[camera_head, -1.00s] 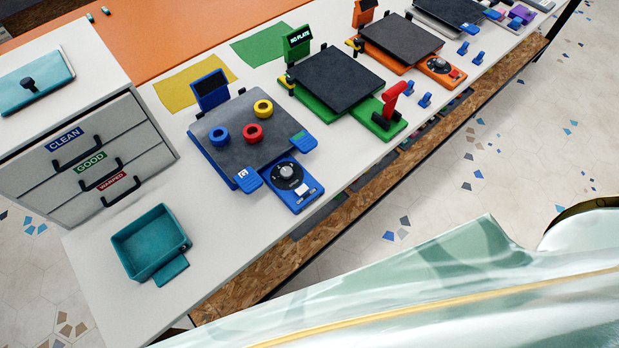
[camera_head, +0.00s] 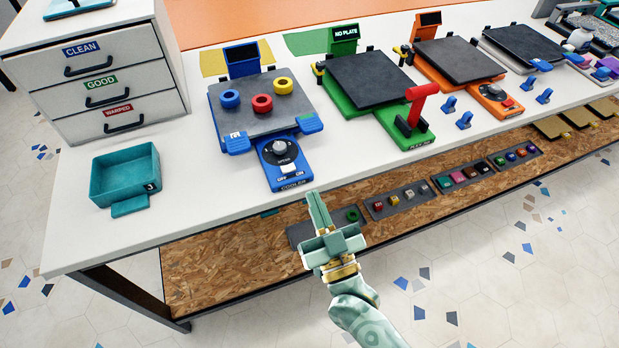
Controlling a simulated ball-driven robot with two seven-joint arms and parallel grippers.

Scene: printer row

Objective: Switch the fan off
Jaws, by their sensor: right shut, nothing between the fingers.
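The blue printer (camera_head: 243,118) stands on the bench and has a blue control panel (camera_head: 291,180) at its front. The panel carries a round black dial (camera_head: 279,148) and a white rocker switch (camera_head: 287,169) with OFF and ON printed below it. Which way the rocker is tipped is too small to tell. No part is clearly recognisable as a fan. My right gripper (camera_head: 316,200) is shut and empty, just in front of and to the right of the panel, apart from the switch. My left gripper is out of view.
Blue, red and yellow rings (camera_head: 262,103) lie on the blue printer's plate. A green printer (camera_head: 372,103) with a red lever (camera_head: 417,104) and an orange printer (camera_head: 487,94) stand to the right. A teal bin (camera_head: 125,178) and drawer unit (camera_head: 98,87) are left. A lower shelf (camera_head: 225,262) runs below.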

